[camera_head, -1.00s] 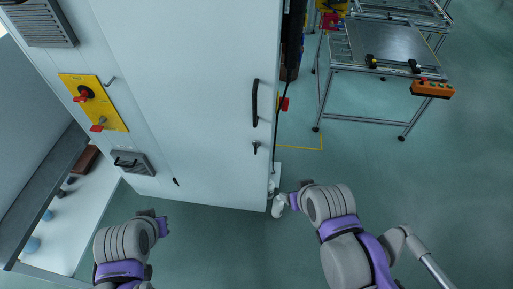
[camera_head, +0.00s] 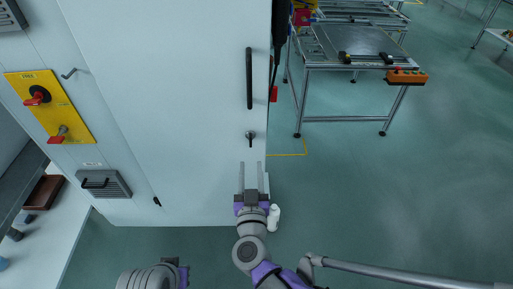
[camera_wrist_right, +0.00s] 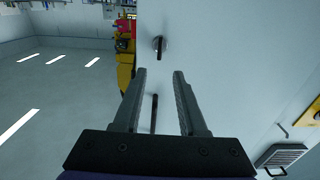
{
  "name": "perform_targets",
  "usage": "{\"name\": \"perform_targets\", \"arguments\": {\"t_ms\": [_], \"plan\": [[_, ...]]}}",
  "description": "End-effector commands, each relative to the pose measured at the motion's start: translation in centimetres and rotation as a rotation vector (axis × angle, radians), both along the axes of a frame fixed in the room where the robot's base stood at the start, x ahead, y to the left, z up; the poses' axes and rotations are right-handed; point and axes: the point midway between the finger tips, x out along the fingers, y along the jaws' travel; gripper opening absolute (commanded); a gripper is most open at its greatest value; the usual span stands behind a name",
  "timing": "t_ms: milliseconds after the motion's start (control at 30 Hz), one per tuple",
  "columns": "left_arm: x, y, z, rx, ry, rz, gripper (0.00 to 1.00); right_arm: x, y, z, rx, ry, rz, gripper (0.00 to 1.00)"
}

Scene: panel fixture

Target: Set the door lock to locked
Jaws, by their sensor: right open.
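The door lock (camera_head: 250,138) is a small round fitting with a dark lever on the white cabinet door (camera_head: 190,120), below a long black handle (camera_head: 249,78). Its lever points down in the head view. My right gripper (camera_head: 251,165) is open and empty, just below the lock in the head view, fingers toward the door. No contact is visible. My left arm is at the bottom edge; its fingers are out of view.
A yellow panel (camera_head: 52,108) with red switches and a grey vent box (camera_head: 103,184) are on the cabinet at left. A small white object (camera_head: 273,218) is beside my right gripper. A metal-framed table (camera_head: 355,48) stands at back right. Floor at right is clear.

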Motion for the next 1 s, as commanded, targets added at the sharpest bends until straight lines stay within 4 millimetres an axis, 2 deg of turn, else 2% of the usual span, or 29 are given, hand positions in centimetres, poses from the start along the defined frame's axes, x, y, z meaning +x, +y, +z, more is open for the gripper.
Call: {"name": "perform_targets", "arguments": {"t_ms": [300, 500, 700, 967, 1000], "plan": [[0.0, 0.0, 0.2, 0.000, -0.001, 0.000, 0.00, 5.8, -0.2, 0.2, -0.001, -0.001, -0.003, 0.41], [0.0, 0.0, 0.2, 0.000, -0.001, 0.000, 0.00, 8.8, -0.1, 0.2, -0.001, -0.001, 0.000, 0.41], [0.0, 0.0, 0.3, 0.000, -0.001, 0.000, 0.00, 10.1, -0.1, 0.2, 0.001, -0.001, 0.000, 0.41], [0.0, 0.0, 0.3, 0.000, -0.001, 0.000, 0.00, 10.2, -0.1, 0.2, 0.000, -0.001, 0.001, 0.41], [0.0, 0.0, 0.3, 0.000, -0.001, 0.000, 0.00, 10.2, -0.1, 0.2, 0.000, -0.001, 0.001, 0.36]]}}
